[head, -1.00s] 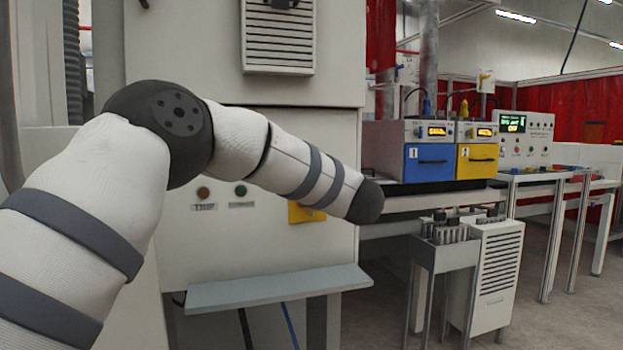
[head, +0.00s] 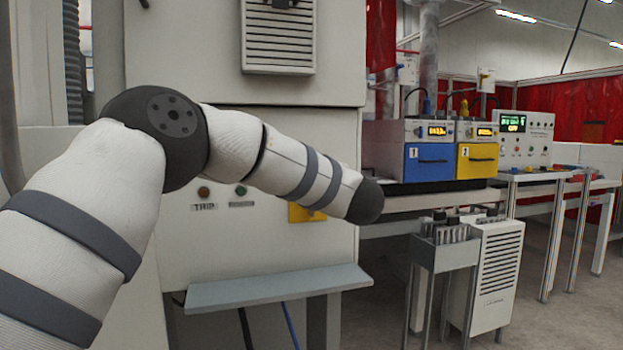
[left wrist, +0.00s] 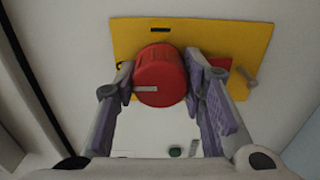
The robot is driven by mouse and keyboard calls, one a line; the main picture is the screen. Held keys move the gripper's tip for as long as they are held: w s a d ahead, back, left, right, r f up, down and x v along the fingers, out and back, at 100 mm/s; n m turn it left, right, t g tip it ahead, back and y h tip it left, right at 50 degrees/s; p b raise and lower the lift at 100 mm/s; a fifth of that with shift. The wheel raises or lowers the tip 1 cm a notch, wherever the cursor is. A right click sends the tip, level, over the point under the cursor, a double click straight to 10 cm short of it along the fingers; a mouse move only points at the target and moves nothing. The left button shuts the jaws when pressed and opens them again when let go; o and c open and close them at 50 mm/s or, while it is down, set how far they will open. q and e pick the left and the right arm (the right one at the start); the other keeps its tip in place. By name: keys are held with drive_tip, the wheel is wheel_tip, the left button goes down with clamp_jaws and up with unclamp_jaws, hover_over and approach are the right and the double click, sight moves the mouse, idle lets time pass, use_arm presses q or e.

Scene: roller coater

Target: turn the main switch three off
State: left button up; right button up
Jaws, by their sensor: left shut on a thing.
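The main switch is a round red knob (left wrist: 160,80) on a yellow plate (left wrist: 240,45) in the left wrist view. A small pale mark shows on the knob's face, near its lower edge. My left gripper (left wrist: 160,76) is shut on the knob, one finger on each side. In the head view part of the yellow plate (head: 300,213) shows on the grey machine cabinet, behind my left arm. The knob and my left gripper are hidden there by the arm. My right gripper is in neither view.
A grey shelf (head: 280,290) juts out below the plate. Two indicator buttons, one red-brown (head: 203,192) and one green (head: 241,190), sit left of the plate. Blue (head: 430,165) and yellow (head: 477,162) units stand on the bench to the right. A rack cart (head: 445,255) stands below them.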

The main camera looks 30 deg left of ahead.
use_arm(q)
drive_tip(key=o, duration=1.1)
drive_tip(key=shift+o, duration=0.2)
drive_tip(key=v, duration=1.2)
